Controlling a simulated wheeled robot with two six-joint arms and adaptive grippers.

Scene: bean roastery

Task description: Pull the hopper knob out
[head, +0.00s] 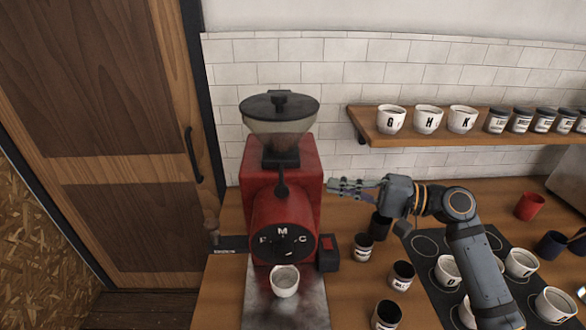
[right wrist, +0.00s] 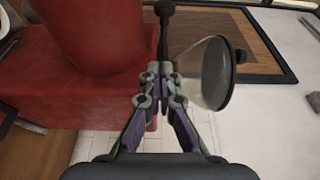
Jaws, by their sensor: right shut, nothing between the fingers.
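The red grinder (head: 310,170) stands on the wooden counter, with a clear hopper (head: 280,125) under a black lid on top. The hopper knob (head: 282,188), black and round-ended, sticks out at the front below the hopper. My right gripper (head: 332,186) is just right of the grinder, at about the knob's height, with its fingers pointing left. In the right wrist view, the closed fingertips (right wrist: 160,72) hold nothing, and the dark knob (right wrist: 164,9) on its stem shows beyond them. I cannot tell whether the fingertips touch the stem. My left gripper is not in view.
A white cup (head: 285,282) stands under the grinder's spout. Dark jars (head: 363,248) stand on the counter below my right arm. A black mat (head: 428,266) with white cups lies to the right. A wall shelf (head: 430,138) holds cups and jars.

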